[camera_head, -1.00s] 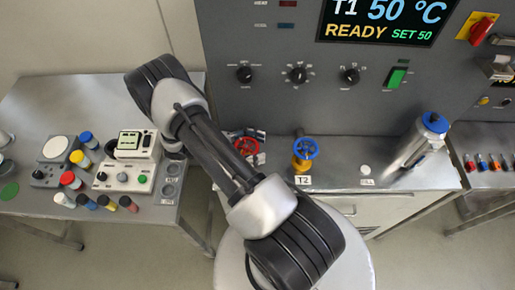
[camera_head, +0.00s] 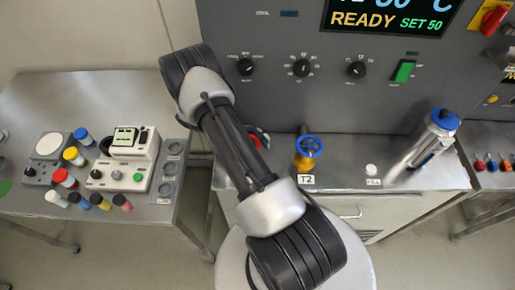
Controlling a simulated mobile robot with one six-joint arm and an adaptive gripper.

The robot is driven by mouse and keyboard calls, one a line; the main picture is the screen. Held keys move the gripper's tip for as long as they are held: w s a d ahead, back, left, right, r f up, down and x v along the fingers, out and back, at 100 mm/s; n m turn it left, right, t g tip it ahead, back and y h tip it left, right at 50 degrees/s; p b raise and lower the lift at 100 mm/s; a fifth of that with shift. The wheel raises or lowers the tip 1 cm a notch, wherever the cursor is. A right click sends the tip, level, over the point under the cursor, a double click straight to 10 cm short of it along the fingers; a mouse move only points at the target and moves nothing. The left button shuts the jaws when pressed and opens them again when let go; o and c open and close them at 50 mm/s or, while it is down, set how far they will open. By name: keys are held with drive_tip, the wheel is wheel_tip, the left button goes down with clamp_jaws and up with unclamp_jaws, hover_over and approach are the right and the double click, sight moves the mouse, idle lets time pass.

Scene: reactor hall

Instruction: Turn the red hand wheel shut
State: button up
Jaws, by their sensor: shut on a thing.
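The red hand wheel (camera_head: 265,140) is almost wholly hidden behind my arm. Only a small red sliver of its right side shows, on the bench at the foot of the grey panel. My arm crosses the middle of the head view, and my gripper is hidden behind it. I cannot see the fingers or how they stand against the wheel.
A blue hand wheel on a yellow valve (camera_head: 308,152) stands to the right, behind a T2 label. A silver cylinder with a blue cap (camera_head: 428,143) leans farther right. The left table (camera_head: 60,105) holds small instruments and several capped vials. The panel display (camera_head: 390,14) reads READY, SET 50.

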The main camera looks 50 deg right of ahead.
idle(0.3)
drive_tip(key=o, duration=1.1)
